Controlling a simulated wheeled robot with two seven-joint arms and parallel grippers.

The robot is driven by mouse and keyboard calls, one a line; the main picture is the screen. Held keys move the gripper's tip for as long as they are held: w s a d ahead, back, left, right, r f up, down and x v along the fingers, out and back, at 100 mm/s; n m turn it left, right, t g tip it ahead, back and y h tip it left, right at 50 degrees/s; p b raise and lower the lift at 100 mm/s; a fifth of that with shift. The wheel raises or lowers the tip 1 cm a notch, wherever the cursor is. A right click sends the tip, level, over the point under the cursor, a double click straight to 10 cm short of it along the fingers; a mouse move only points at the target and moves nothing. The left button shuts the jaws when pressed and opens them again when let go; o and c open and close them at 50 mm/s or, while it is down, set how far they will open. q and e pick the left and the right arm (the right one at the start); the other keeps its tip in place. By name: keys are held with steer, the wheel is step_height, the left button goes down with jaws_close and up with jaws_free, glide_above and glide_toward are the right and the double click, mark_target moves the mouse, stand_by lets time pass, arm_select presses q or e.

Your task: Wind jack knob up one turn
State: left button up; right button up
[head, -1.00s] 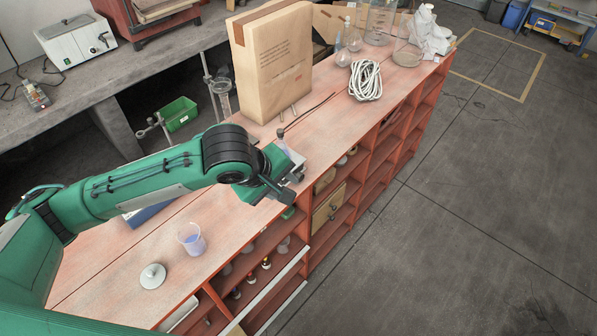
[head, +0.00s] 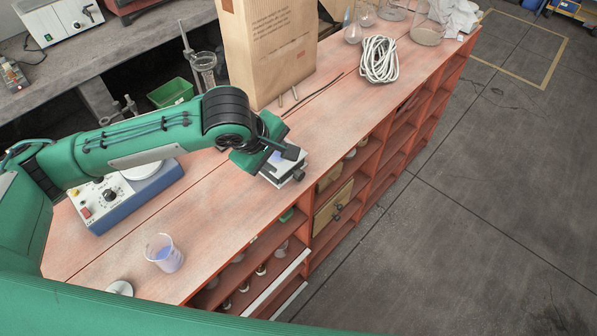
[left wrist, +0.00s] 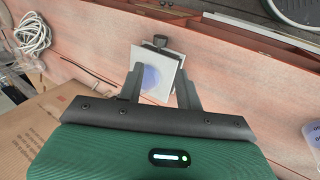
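The jack (head: 286,169) is a small stand with a light square top plate, near the bench's front edge. Its dark knob (head: 299,175) faces the front edge; in the left wrist view the knob (left wrist: 160,41) shows just past the plate (left wrist: 174,63). A round bluish thing (left wrist: 151,77) lies over the plate; I cannot tell what it is. My left gripper (head: 283,149) is above the jack and partly hides it. In the left wrist view its fingers (left wrist: 160,75) are apart, with the plate showing between them and the knob beyond the tips. My right gripper is not in view.
A beaker with bluish liquid (head: 165,254) and a blue-and-white device (head: 122,195) stand left of the jack. A tall paper bag (head: 268,50) and coiled white rope (head: 379,61) are farther back. Shelves (head: 330,195) open below the front edge. The bench right of the jack is largely clear.

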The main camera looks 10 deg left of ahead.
mark_target(298, 174)
arm_select(q)
steer(key=p+x, duration=0.1)
steer(key=x, duration=1.2)
steer(key=shift+s+d+f+p, duration=0.1)
steer(key=shift+d+f+p, duration=0.05)
steer(key=shift+f+p, duration=0.15)
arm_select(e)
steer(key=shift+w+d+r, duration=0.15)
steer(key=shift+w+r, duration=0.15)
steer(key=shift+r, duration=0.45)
arm_select(q)
steer(key=c, duration=0.7)
steer(key=shift+r, duration=0.1)
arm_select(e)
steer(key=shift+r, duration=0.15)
